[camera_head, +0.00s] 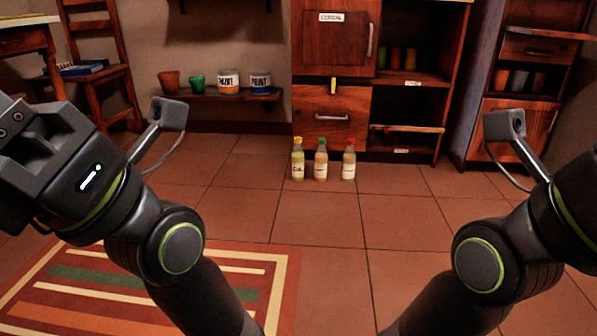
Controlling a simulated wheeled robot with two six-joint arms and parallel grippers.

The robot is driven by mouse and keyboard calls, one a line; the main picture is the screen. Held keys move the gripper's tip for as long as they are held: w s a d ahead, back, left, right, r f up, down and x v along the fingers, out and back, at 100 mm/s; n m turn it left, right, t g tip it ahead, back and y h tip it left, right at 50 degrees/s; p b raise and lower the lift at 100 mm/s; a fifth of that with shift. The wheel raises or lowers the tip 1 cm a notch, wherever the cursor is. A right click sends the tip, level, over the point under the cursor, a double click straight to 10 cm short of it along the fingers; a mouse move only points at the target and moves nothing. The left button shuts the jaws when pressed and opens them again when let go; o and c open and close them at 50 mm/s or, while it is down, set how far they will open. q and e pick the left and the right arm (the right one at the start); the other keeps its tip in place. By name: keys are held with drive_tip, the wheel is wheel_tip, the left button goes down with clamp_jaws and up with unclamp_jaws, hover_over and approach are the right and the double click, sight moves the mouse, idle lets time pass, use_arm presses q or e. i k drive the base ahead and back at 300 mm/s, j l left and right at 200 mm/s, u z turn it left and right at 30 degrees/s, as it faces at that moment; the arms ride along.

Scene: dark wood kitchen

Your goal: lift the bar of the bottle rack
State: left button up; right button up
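A light wooden bar (407,128) runs across the low open compartment of the wooden cabinet, which may be the bottle rack. A small label (401,151) is on the ledge below it. No bottle can be made out behind the bar; the inside is dark. Both my arms are raised at the sides, well short of the cabinet. The fingers of my left and right grippers are out of the picture.
A wall shelf (220,96) holds pots and two paint cans. A chair (100,75) and table (25,40) stand at the left. A second cabinet (520,90) stands at the right. A striped rug (270,262) lies front left. The tiled floor between is clear.

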sight(386, 128)
drive_tip(key=i+l, duration=0.3)
drive_tip(key=i, duration=0.2)
drive_tip(key=i+l, duration=0.3)
drive_tip(key=i, duration=0.2)
